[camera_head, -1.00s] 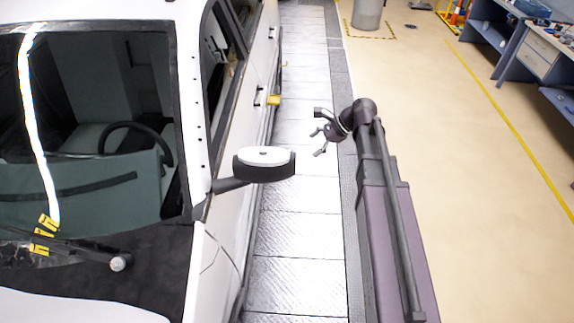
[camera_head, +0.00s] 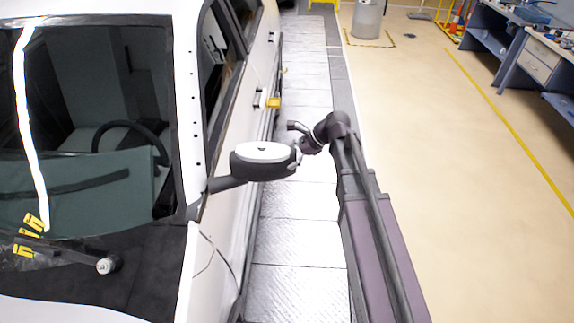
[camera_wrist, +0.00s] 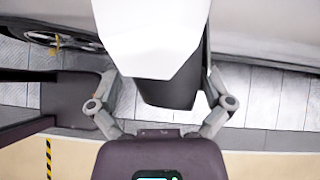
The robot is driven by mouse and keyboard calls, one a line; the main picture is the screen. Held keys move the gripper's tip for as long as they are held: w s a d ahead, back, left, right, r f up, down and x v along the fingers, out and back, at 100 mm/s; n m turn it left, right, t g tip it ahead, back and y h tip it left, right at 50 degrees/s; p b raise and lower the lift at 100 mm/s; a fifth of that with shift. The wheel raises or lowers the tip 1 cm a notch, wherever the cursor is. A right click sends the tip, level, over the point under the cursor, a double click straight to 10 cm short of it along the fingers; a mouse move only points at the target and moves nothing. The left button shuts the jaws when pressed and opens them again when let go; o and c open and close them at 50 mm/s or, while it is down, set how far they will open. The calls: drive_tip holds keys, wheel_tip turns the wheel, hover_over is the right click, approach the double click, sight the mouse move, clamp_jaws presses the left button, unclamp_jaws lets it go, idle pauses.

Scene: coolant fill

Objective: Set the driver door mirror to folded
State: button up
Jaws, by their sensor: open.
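The driver door mirror (camera_head: 262,154) has a white top and a dark housing, and sticks out from the side of the white car (camera_head: 238,130) on a dark arm. In the wrist view the mirror (camera_wrist: 152,45) fills the upper middle, with its outer end between the two fingers of my gripper (camera_wrist: 160,98). The fingers are spread, with a gap on the left side; the right finger is close to the housing, and I cannot tell whether it touches. In the head view my gripper (camera_head: 299,150) is at the mirror's outer end, partly hidden behind it.
A metal walkway (camera_head: 294,240) runs along the car. A grey bin (camera_head: 367,18) stands at the back, and a workbench (camera_head: 530,60) with drawers is at the far right. The tan floor (camera_head: 440,170) between is clear.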

drive_tip(key=shift+b+x, duration=0.4)
drive_tip(key=shift+x, duration=0.5)
drive_tip(key=c, duration=1.1)
drive_tip(key=shift+d, duration=0.15)
drive_tip(key=shift+c, duration=0.2)
